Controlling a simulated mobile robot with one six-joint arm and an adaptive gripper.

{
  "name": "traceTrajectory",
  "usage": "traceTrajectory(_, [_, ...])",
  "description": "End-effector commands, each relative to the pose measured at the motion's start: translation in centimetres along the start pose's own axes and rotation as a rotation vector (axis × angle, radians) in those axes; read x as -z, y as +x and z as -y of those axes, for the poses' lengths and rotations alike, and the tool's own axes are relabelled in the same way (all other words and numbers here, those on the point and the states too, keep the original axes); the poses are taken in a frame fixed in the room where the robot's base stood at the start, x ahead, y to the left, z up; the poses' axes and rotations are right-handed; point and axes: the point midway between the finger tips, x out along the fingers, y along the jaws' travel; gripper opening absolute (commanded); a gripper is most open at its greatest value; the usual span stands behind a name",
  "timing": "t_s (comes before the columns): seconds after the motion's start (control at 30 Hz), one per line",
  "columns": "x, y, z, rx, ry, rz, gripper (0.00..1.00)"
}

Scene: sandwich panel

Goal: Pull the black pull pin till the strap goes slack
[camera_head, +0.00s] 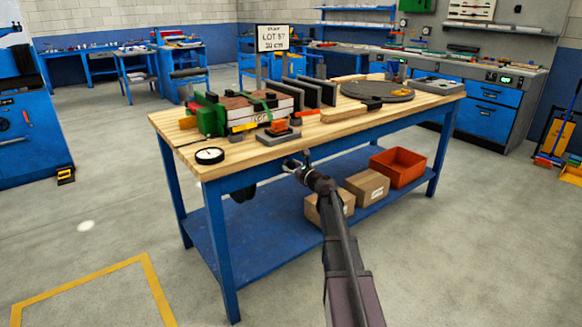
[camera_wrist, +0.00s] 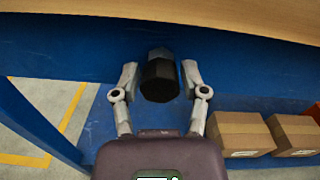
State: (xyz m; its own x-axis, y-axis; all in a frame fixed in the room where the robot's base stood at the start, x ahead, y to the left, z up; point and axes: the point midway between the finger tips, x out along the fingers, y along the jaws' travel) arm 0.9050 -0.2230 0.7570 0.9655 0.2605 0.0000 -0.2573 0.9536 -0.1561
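My gripper (camera_head: 296,163) is in front of the table's long near edge, just below the top. In the wrist view my gripper (camera_wrist: 160,80) is open, its fingers spread and empty. A green strap (camera_head: 262,102) runs over the layered panel stack (camera_head: 240,108) on the table. The strap's tightness cannot be told.
The wooden tabletop (camera_head: 240,154) holds a dial gauge (camera_head: 210,155), dark upright plates (camera_head: 310,92), a round grey disc (camera_head: 378,91) and a sign (camera_head: 272,38). The blue lower shelf (camera_head: 240,235) carries cardboard boxes (camera_head: 367,187) and an orange bin (camera_head: 398,167). Floor in front is clear.

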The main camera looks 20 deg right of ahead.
Motion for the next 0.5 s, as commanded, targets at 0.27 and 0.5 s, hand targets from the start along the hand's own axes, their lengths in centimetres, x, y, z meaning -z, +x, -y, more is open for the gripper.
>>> traceTrajectory(0.27, [0.0,-0.1,0.0,0.0,0.0,0.0,0.0])
traceTrajectory(0.5, [0.0,-2.4,-0.2,-0.001,0.0,0.0,0.0])
